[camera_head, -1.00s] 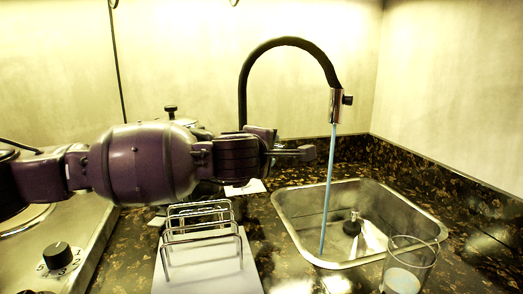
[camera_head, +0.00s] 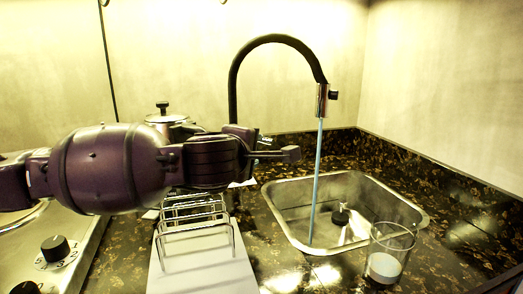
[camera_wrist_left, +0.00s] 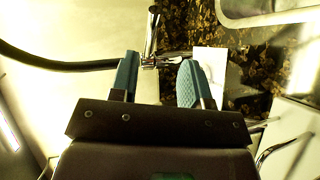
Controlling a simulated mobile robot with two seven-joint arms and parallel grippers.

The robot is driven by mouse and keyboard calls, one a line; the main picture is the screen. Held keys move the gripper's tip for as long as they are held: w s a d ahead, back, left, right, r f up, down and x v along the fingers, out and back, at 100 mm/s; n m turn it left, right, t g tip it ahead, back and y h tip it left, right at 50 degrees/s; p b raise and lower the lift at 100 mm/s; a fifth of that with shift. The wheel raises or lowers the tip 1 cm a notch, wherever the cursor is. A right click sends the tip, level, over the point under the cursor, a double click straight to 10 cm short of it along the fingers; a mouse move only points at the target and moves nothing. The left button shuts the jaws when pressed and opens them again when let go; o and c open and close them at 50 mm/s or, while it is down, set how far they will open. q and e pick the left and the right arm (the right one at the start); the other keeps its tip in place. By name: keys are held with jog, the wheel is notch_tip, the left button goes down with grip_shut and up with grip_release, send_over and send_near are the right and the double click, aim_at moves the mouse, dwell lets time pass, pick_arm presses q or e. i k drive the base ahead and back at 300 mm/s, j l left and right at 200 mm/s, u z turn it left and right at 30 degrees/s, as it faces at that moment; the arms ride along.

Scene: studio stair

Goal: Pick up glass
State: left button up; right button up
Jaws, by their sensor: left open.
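A clear glass (camera_head: 391,243) stands upright on the dark speckled counter, at the near right corner of the sink in the head view. Its lower part looks whitish. My left gripper (camera_head: 290,154) reaches in from the left, above the counter between the wire rack and the sink. It is well to the left of the glass and higher, not touching it. In the left wrist view my left gripper (camera_wrist_left: 160,78) is open, with blue pads and nothing held between them. The glass does not show clearly there. My right gripper is out of view.
A steel sink (camera_head: 424,217) lies under a black arched faucet (camera_head: 276,40), with a thin blue stream of water (camera_head: 316,180) running down. A wire rack (camera_head: 195,218) stands left of the sink. A pot (camera_head: 166,118) and stove knob (camera_head: 55,248) are further left.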

aim_at(393, 238)
jog(key=k, duration=0.95)
